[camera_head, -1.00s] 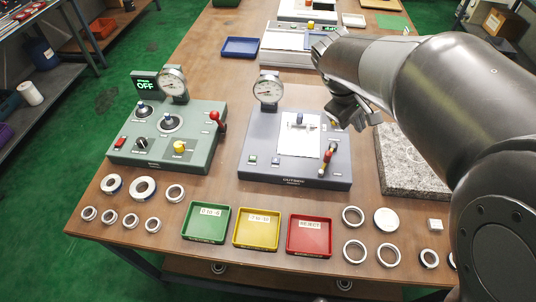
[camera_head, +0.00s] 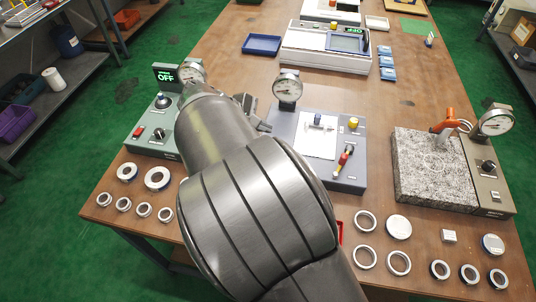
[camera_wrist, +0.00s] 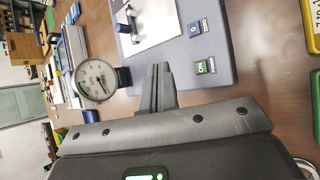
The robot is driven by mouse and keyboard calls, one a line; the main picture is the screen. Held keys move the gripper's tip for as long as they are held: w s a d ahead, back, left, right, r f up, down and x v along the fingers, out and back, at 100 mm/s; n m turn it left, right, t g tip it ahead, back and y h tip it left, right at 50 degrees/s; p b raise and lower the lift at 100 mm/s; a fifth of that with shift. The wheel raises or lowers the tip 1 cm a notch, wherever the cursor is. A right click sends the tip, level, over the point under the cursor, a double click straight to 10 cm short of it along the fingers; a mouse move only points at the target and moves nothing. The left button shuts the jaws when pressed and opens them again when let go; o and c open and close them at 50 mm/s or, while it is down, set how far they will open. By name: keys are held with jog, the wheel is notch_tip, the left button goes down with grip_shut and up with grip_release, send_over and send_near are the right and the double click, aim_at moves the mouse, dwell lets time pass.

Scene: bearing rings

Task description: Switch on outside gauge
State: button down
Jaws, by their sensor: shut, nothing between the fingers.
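The green station (camera_head: 145,142), partly behind my arm, has a display reading OFF (camera_head: 165,76). A granite block (camera_head: 435,165) with its own dial stands right. Rings lie along the front edge. My arm covers most of the sorting trays.

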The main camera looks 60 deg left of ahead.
jog(key=shift+f, duration=0.1)
jog(key=shift+f, duration=4.3)
jog(key=shift+f, duration=0.4)
jog(key=shift+f, duration=0.35)
jog(key=shift+r, duration=0.8)
jog(key=shift+r, duration=2.5)
